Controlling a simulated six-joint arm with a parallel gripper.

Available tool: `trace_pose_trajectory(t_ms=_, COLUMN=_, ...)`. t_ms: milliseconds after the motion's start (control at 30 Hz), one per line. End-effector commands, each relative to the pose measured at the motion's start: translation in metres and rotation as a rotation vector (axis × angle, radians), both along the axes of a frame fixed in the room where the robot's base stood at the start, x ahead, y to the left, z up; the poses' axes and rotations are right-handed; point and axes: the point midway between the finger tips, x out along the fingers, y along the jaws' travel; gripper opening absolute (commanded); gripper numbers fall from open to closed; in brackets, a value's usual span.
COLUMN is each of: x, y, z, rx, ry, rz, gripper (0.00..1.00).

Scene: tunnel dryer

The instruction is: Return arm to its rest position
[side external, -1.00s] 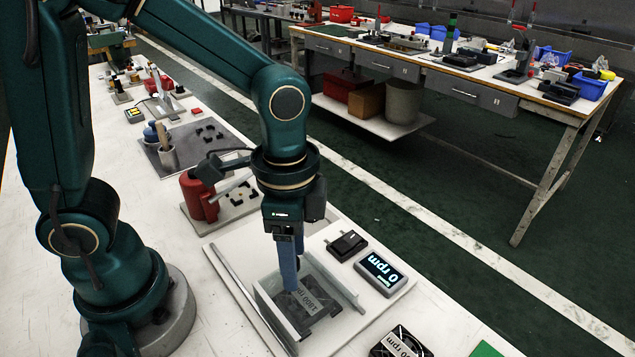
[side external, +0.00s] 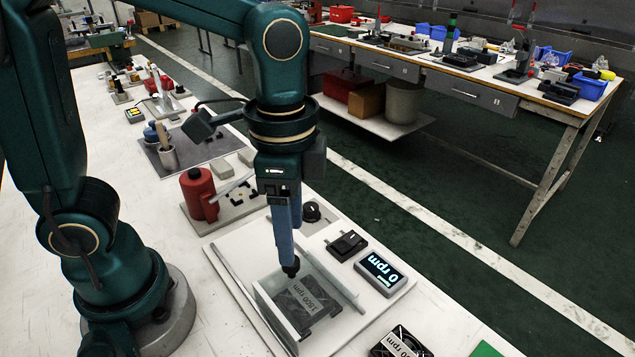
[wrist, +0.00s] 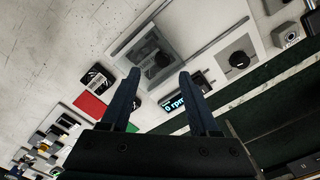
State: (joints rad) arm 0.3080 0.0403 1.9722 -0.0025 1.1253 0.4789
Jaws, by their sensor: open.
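My gripper (side external: 290,268) is above the clear-walled tunnel (side external: 268,312) on the white base plate, pointing down. In the wrist view its two blue fingers (wrist: 158,88) are apart with nothing held between them. Inside the tunnel lies a dark fan (side external: 314,299) with a label reading 1800 rpm. The fan also shows through the tunnel in the wrist view (wrist: 160,62). In the side view the fingertips are near the tunnel's upper far end; I cannot tell the exact gap.
A display reading 0 rpm (side external: 384,270) and a black switch box (side external: 347,245) stand right of the tunnel. A second fan (side external: 400,343) lies at the front. A dark knob (side external: 312,211) and a red bottle (side external: 198,192) stand behind. Open floor lies to the right.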

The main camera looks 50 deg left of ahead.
Motion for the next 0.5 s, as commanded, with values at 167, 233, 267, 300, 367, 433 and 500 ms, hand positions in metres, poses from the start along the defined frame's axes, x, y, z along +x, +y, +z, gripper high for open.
trace_pose_trajectory(t_ms=167, x=0.001, y=0.002, z=0.001, rx=-0.001, ry=-0.006, rz=0.008, gripper=0.62)
trace_pose_trajectory(t_ms=233, x=0.003, y=0.004, z=0.007, rx=-0.009, ry=-0.030, rz=0.023, gripper=0.62)
trace_pose_trajectory(t_ms=267, x=0.004, y=0.006, z=0.010, rx=-0.014, ry=-0.046, rz=0.033, gripper=0.62)
trace_pose_trajectory(t_ms=300, x=0.003, y=0.010, z=0.015, rx=-0.019, ry=-0.067, rz=0.049, gripper=0.62)
trace_pose_trajectory(t_ms=367, x=0.001, y=0.017, z=0.023, rx=-0.029, ry=-0.108, rz=0.083, gripper=0.62)
trace_pose_trajectory(t_ms=433, x=-0.004, y=0.027, z=0.032, rx=-0.044, ry=-0.165, rz=0.149, gripper=0.62)
trace_pose_trajectory(t_ms=500, x=-0.010, y=0.036, z=0.039, rx=-0.060, ry=-0.227, rz=0.231, gripper=0.62)
